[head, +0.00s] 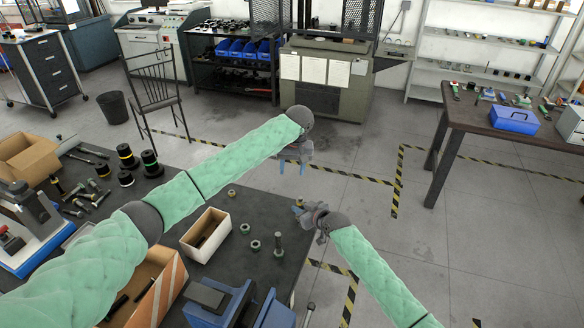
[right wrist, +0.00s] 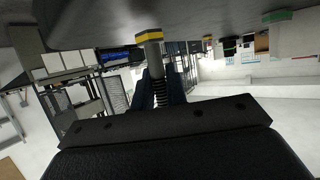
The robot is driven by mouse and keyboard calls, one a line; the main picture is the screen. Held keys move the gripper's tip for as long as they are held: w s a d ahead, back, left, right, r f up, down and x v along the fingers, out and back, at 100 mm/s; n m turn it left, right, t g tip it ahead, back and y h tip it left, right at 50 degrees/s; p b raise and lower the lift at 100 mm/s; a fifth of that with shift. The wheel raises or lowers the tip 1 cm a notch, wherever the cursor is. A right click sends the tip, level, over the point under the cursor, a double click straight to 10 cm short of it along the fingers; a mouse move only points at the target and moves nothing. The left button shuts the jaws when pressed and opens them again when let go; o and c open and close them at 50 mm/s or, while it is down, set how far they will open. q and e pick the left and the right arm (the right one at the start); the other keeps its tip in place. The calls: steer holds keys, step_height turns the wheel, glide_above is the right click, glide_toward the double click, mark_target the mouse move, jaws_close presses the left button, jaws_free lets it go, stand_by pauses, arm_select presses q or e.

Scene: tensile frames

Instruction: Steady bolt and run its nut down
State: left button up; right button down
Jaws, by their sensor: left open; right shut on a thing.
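My right gripper (head: 298,204) is at the right edge of the dark table. In the right wrist view, which is upside down, its dark blue fingers (right wrist: 163,90) are shut on a steel bolt (right wrist: 152,52) with a yellow band near one end and a threaded part between the fingers. Whether the bolt touches the table is unclear. My left gripper (head: 292,166) is open and empty, above and beyond the right one. Loose nuts (head: 255,245) lie on the table, with another nut (head: 244,228) close by. Which nut fits the held bolt cannot be told.
An upright dark bolt (head: 279,242) stands near the nuts. A cardboard box (head: 207,235) lies to their left, with blue-grey fixtures (head: 225,303) in front. Black spools and loose bolts crowd the table's left part.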

stand_by(0.3)
steer(key=c, duration=1.3)
jaws_free()
steer(key=shift+c, duration=0.2)
steer(key=shift+s+d+b, duration=0.3)
steer(key=shift+s+d, duration=0.05)
steer(key=b+v, duration=0.2)
steer(key=v, duration=0.3)
steer(key=shift+s+d+r, duration=0.2)
steer(key=shift+s, duration=0.1)
steer(key=shift+s+d+r, duration=0.3)
steer(key=shift+s, duration=0.05)
